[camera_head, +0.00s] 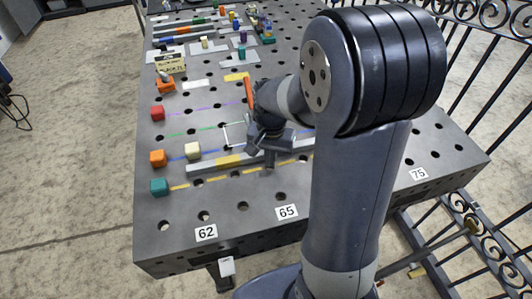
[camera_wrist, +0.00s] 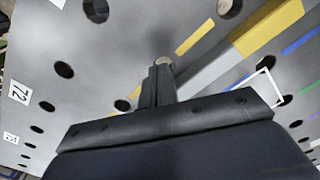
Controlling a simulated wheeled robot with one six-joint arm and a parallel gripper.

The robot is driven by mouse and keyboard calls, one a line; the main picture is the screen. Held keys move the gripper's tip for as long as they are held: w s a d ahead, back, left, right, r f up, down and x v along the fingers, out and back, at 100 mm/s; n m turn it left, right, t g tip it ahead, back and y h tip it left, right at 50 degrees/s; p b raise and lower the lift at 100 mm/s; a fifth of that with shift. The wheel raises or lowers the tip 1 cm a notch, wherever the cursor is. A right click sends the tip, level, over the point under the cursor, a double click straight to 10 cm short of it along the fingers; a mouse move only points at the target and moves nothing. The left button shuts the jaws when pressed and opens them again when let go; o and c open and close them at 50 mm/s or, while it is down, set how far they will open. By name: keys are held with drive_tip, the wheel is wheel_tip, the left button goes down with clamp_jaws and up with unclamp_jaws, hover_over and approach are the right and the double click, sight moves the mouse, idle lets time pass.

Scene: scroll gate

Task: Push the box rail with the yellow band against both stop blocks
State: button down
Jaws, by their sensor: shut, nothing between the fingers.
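The grey box rail with a yellow band (camera_head: 229,160) lies lengthwise across the steel table, between a yellow dashed line and a blue dashed line. Its right part is hidden behind my arm. In the wrist view the rail (camera_wrist: 268,27) runs from the fingers toward the upper right. My gripper (camera_head: 270,163) is shut and points down at the rail's near side, right of the yellow band; its fingertips (camera_wrist: 163,62) are close to the rail, but I cannot tell whether they touch. I cannot make out for sure which pieces are the stop blocks.
Small cubes stand along the left edge: teal (camera_head: 159,187), orange (camera_head: 158,158), red (camera_head: 157,113), and a cream one (camera_head: 193,150) farther in. A white outlined square (camera_head: 235,134) is behind the rail. Several parts crowd the far end. The front left is clear.

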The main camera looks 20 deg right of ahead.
drive_tip(key=shift+f+b, duration=0.7)
drive_tip(key=shift+f, duration=0.25)
drive_tip(key=shift+r+p, duration=0.25)
drive_tip(key=shift+p, duration=0.05)
drive_tip(key=shift+w, duration=0.1)
idle(0.7)
drive_tip(key=shift+w+p, duration=0.55)
drive_tip(key=shift+w, duration=2.1)
drive_tip(key=shift+s, duration=0.1)
drive_tip(key=shift+s, duration=1.2)
drive_tip(key=shift+r, duration=0.1)
